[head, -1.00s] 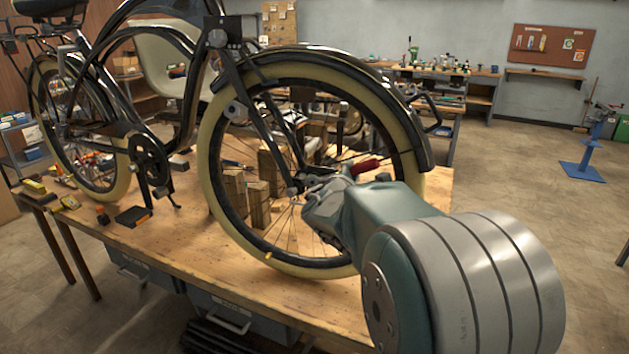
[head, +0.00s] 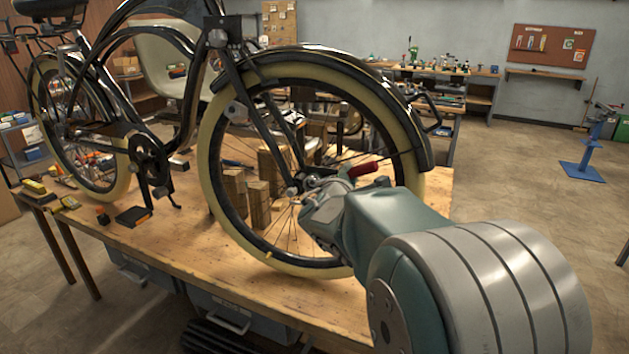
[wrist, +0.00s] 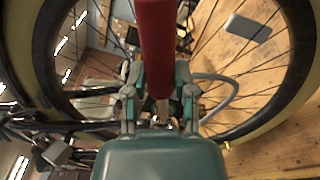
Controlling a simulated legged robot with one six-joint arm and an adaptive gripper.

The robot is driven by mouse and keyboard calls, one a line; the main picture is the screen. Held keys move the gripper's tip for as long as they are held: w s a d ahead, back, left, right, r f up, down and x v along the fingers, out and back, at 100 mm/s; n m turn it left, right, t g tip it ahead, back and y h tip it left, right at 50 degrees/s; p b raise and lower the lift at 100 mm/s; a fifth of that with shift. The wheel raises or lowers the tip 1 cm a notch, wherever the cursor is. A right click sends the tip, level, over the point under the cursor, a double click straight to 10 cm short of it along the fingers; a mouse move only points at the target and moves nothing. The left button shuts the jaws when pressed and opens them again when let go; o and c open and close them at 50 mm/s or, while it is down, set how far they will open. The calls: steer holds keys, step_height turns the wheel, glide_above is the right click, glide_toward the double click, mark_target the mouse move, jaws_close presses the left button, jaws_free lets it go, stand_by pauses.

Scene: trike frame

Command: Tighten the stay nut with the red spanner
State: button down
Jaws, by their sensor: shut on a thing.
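The red spanner shows as a red handle (head: 363,169) above my gripper in the head view, beside the front wheel's hub. In the wrist view the red handle (wrist: 155,45) runs from the top edge down between the fingers. My gripper (wrist: 158,105) is shut on the spanner. In the head view my gripper (head: 318,188) is at the hub, in front of the spokes. A small silver fitting (head: 292,191) sits at the fork's lower end, left of the fingers. I cannot tell whether it is the stay nut, nor whether the spanner's head touches a nut.
The bicycle's front wheel (head: 211,160) with its cream tyre stands over the wooden workbench (head: 190,262). Wooden blocks (head: 235,190) stand behind the spokes. Small tools and boxes lie on the bench's left part. The floor to the right is open.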

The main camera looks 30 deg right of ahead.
steer(key=shift+s+a, duration=0.45)
steer(key=v, duration=0.4)
steer(key=shift+d, duration=0.1)
stand_by(0.4)
